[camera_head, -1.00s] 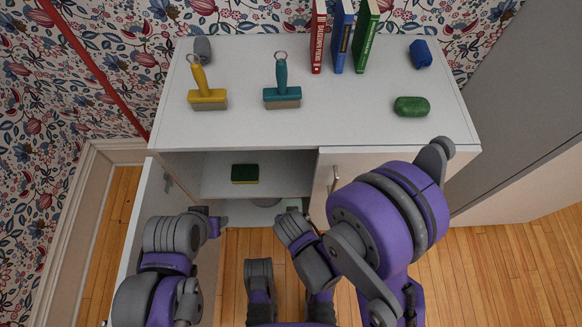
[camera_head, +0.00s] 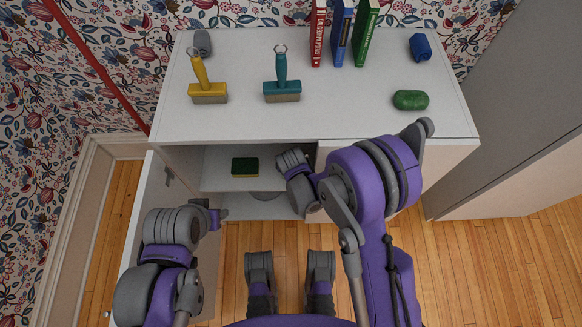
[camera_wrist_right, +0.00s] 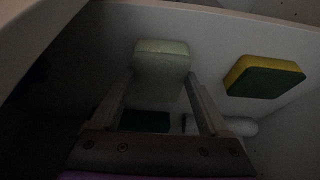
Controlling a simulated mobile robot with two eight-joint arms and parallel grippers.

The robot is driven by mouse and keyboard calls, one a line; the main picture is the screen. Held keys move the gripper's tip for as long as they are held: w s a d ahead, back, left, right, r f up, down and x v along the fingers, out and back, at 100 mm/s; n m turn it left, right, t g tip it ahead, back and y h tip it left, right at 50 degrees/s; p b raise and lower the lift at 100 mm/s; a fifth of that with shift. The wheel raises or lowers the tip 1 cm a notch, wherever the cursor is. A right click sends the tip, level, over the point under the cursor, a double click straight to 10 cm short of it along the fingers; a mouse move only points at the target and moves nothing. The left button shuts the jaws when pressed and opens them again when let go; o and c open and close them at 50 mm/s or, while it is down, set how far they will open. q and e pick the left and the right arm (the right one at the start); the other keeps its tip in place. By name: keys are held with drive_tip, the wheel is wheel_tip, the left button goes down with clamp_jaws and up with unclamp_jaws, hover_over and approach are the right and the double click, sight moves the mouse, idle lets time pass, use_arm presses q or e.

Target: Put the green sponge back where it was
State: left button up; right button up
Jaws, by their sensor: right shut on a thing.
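A pale green sponge (camera_wrist_right: 162,56) is held between the fingers of my right gripper (camera_wrist_right: 162,82) in the right wrist view. In the head view my right wrist reaches into the open left side of the cabinet (camera_head: 260,208), and the held sponge is hidden there. A yellow sponge with a dark green face (camera_head: 245,167) lies on the inner shelf, left of my right wrist. It also shows at the right in the right wrist view (camera_wrist_right: 264,77), apart from the fingers. My left gripper (camera_head: 216,218) is beside the open left door; its jaws are unclear.
The open left door (camera_head: 150,205) stands left of the opening. A whitish rounded object (camera_wrist_right: 235,126) and a dark patch (camera_wrist_right: 145,121) lie below the held sponge. On the cabinet top (camera_head: 345,110) are two brushes, books, a green lump (camera_head: 410,100) and rolled cloths.

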drive_tip(key=shift+f, duration=0.55)
drive_tip(key=o, duration=1.2)
drive_tip(key=shift+c, duration=0.2)
drive_tip(key=shift+r, duration=0.25)
drive_tip(key=p+v, duration=0.2)
drive_tip(key=v, duration=0.9)
drive_tip(key=shift+s+r+p, duration=0.2)
drive_tip(key=shift+r+p, duration=0.1)
drive_tip(key=shift+p, duration=0.1)
